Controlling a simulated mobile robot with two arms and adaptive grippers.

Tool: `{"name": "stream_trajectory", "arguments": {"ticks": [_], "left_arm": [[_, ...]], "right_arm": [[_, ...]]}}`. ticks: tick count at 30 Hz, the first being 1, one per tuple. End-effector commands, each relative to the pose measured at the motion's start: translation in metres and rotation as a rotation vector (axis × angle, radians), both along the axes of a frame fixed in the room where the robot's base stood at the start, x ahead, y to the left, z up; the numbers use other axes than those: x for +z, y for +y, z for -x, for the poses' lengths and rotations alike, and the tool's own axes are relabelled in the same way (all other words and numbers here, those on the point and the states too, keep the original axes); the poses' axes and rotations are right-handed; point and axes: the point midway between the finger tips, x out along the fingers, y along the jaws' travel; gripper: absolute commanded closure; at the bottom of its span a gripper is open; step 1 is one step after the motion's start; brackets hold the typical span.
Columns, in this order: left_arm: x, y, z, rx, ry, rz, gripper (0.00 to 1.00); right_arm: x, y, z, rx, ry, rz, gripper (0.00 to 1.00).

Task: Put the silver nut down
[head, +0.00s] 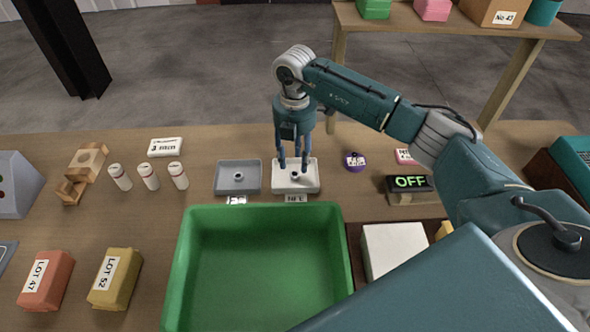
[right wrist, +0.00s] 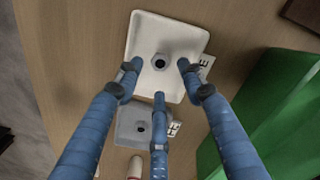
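A silver nut (head: 294,176) lies in the white tray (head: 309,184), near its middle. My right gripper (head: 293,164) points down over this tray. In the right wrist view, its three blue fingers (right wrist: 158,77) are spread apart around the nut (right wrist: 160,62), with gaps between them and the nut, so it is open and holds nothing. A second, similar grey nut (head: 238,177) lies in the grey tray (head: 222,186) just to the left; it also shows in the right wrist view (right wrist: 141,128). My left gripper is not in view.
A large green bin (head: 262,209) stands just in front of the trays. White bottles (head: 149,177) stand to the left. A purple round object (head: 355,162) and an OFF display (head: 410,184) are at the right. Lot-labelled bags (head: 114,279) lie at the front left.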

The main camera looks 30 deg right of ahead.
Motion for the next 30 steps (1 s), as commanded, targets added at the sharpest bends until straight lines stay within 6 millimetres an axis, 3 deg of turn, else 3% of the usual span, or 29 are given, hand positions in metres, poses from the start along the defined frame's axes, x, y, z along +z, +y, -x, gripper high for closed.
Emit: {"name": "stream_trajectory", "arguments": {"ticks": [6,12,30], "left_arm": [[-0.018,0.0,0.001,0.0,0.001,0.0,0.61],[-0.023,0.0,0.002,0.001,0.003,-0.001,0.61],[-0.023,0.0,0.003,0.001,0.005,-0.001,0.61]], "right_arm": [[0.044,0.0,-0.001,-0.001,-0.004,0.0,0.61],[0.067,0.0,0.0,-0.001,-0.002,-0.001,0.61],[0.072,0.0,0.0,-0.001,0.001,-0.001,0.61]]}}
